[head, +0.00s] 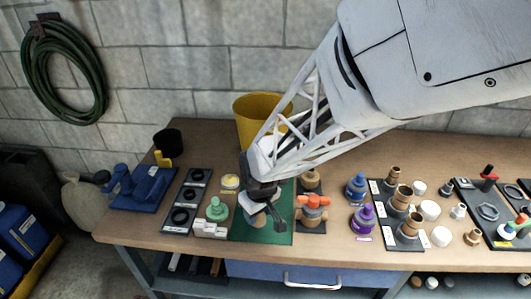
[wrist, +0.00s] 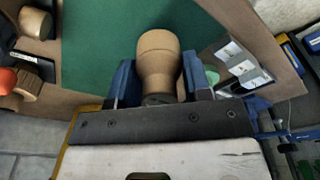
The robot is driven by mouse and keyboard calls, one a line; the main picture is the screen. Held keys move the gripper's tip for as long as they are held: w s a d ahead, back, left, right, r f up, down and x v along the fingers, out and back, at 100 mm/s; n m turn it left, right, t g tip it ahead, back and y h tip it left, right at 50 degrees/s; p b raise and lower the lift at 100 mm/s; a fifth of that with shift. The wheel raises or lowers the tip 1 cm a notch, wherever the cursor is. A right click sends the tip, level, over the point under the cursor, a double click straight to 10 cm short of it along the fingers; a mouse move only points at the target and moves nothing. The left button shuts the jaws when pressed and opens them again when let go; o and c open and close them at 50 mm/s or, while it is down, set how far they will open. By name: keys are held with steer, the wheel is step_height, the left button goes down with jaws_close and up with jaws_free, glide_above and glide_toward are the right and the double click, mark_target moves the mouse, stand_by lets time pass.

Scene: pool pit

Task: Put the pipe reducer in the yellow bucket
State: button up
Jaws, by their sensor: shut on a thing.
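The pipe reducer (wrist: 159,50) is a tan, stepped fitting, wider at one end. In the wrist view it sits between the two blue fingers of my gripper (wrist: 160,82), which is shut on it. In the head view my gripper (head: 262,207) is over the green mat (head: 277,234), and the tan reducer (head: 258,222) is partly hidden by the fingers. I cannot tell whether it touches the mat. The yellow bucket (head: 252,112) stands at the back of the bench by the wall, partly hidden behind my arm.
A green fitting (head: 216,210) and a white-labelled block (head: 210,229) stand left of my gripper. An orange-handled valve (head: 313,208) stands close on the right. Blue (head: 356,187) and purple (head: 362,217) fittings and several tan fittings are further right. A black tray with rings (head: 184,205) lies left.

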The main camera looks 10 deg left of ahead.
steer(key=s+d+r, duration=0.1)
steer(key=s+d, duration=0.4)
steer(key=s, duration=0.5)
steer(key=shift+d, duration=0.15)
steer(key=shift+w+r, duration=0.1)
stand_by(0.5)
step_height(320, 180, up, 19)
steer(key=w+a+r, duration=0.2)
steer(key=w+a, duration=0.2)
steer(key=w, duration=0.9)
steer(key=w+a+r, duration=0.2)
steer(key=w+a, duration=0.2)
steer(key=w, duration=0.8)
glide_toward(255, 94)
steer(key=s+f, duration=0.2)
steer(key=s, duration=0.3)
steer(key=shift+a+f, duration=0.1)
steer(key=shift+f, duration=2.3)
step_height(255, 94, down, 13)
steer(key=shift+r, duration=0.1)
